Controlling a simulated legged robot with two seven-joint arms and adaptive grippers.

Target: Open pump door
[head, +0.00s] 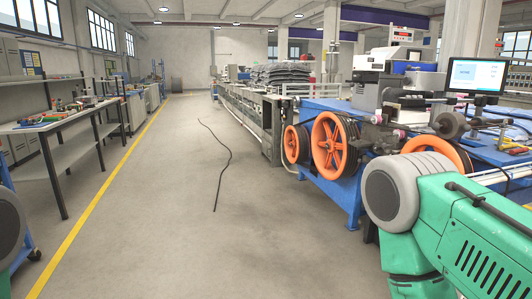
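I cannot pick out a pump or a pump door in the head view. Neither of my grippers shows in this view. The nearest machine is a blue-framed bench (336,201) on the right with orange spoked pulley wheels. The large orange wheel (329,146) faces the aisle, with a smaller orange wheel (293,144) to its left. Another orange wheel (447,153) is partly hidden at the right. No door or door handle can be made out on this bench.
The grey floor aisle (190,190) is open ahead. A dark cable (223,165) lies across it. A workbench (62,122) with small parts stands at left, behind a yellow floor line (95,181). A monitor (473,76) stands on the right bench. A long conveyor-like machine (256,125) runs into the distance.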

